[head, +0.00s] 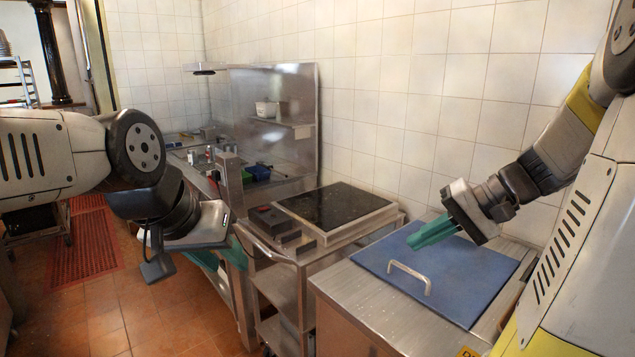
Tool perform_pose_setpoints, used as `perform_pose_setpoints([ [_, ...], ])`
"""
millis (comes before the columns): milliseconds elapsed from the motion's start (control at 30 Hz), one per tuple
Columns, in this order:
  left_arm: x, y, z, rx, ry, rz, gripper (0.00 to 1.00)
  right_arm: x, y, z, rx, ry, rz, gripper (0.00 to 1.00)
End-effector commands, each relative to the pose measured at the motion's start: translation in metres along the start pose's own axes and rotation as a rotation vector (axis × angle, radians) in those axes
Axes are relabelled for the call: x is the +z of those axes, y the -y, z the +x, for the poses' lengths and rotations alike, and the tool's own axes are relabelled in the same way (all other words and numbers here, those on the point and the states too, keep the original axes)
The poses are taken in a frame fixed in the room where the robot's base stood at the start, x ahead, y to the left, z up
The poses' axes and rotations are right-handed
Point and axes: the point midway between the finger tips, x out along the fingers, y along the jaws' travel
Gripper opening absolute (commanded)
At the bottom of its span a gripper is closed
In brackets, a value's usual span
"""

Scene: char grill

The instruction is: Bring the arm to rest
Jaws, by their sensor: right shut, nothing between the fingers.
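My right gripper (414,241) comes in from the right with its teal fingers together and nothing between them. It hangs above the blue board (462,286) on the steel counter, apart from the metal handle (411,275) as far as I can see. My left gripper (156,262) is at the left, pointing downward over the floor, to the left of the steel cart.
A dark cooktop (333,205) stands on a steel cart (285,285) in the middle. A steel partition with a shelf (290,123) and a counter with small containers (257,172) stand behind. Tiled floor (105,318) is clear at lower left, with a red mat (86,240).

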Motion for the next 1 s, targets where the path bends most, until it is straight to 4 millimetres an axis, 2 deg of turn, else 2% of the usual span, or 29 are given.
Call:
perform_pose_setpoints([
  [33,0.000,0.000,0.000,0.000,0.000,0.000,0.36,0.021,0.015,0.007,0.083,0.022,-0.056,0.00],
  [100,0.000,0.000,0.000,0.000,0.000,0.000,0.36,0.046,0.023,0.012,0.195,0.030,-0.117,0.00],
  [200,0.000,0.000,0.000,0.000,0.000,0.000,0.36,0.073,0.030,0.013,0.332,-0.005,-0.216,0.00],
  [333,0.000,0.000,0.000,0.000,0.000,0.000,0.36,0.095,0.037,0.008,0.444,-0.098,-0.342,0.00],
  [600,0.000,0.000,0.000,0.000,0.000,0.000,0.36,0.106,0.046,-0.001,0.499,-0.241,-0.480,0.00],
  [1000,0.000,0.000,0.000,0.000,0.000,0.000,0.36,0.107,0.046,-0.002,0.501,-0.246,-0.485,0.00],
])
